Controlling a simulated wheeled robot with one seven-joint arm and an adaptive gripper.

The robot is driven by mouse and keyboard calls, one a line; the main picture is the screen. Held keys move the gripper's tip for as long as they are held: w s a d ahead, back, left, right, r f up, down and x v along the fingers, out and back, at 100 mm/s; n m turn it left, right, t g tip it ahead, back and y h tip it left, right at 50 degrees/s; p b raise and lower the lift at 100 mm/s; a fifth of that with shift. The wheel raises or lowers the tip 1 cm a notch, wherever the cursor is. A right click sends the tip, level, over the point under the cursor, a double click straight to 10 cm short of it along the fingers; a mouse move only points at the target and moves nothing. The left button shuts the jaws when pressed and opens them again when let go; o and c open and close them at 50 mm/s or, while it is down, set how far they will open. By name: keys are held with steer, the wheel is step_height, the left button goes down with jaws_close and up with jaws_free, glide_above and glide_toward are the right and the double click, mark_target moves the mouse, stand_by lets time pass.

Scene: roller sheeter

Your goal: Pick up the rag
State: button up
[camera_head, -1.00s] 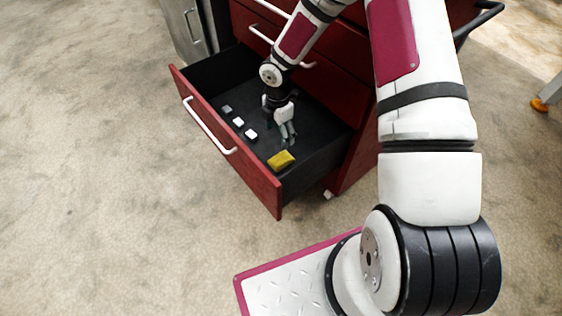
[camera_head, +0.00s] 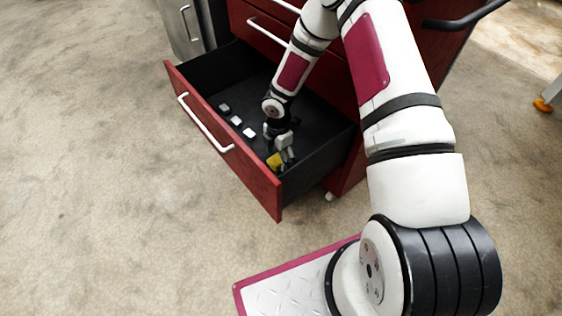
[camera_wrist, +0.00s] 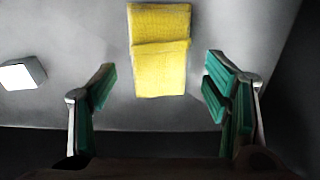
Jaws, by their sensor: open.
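The rag is a folded yellow cloth (camera_head: 273,161) on the floor of the open drawer, near its front right corner. In the wrist view the rag (camera_wrist: 161,55) lies at top centre, between the lines of the two fingers and ahead of them. My gripper (camera_head: 285,157) is down inside the drawer, and in the head view it partly covers the rag. In the wrist view my gripper (camera_wrist: 160,100) is open, with its green-padded fingers wide apart and nothing between the tips.
The red drawer (camera_head: 222,146) is pulled out from a red cabinet. Several small white and grey blocks lie left of the gripper, one of them a white block (camera_head: 249,132). A white block (camera_wrist: 20,74) also shows in the wrist view. The drawer walls stand close around.

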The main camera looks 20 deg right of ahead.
mark_target(279, 159)
steer(key=shift+f, duration=0.6)
steer(key=shift+c, duration=0.6)
steer(key=c, duration=1)
steer(key=shift+c, duration=0.2)
steer(key=shift+r, duration=0.1)
step_height(279, 159, up, 10)
steer(key=p, duration=0.4)
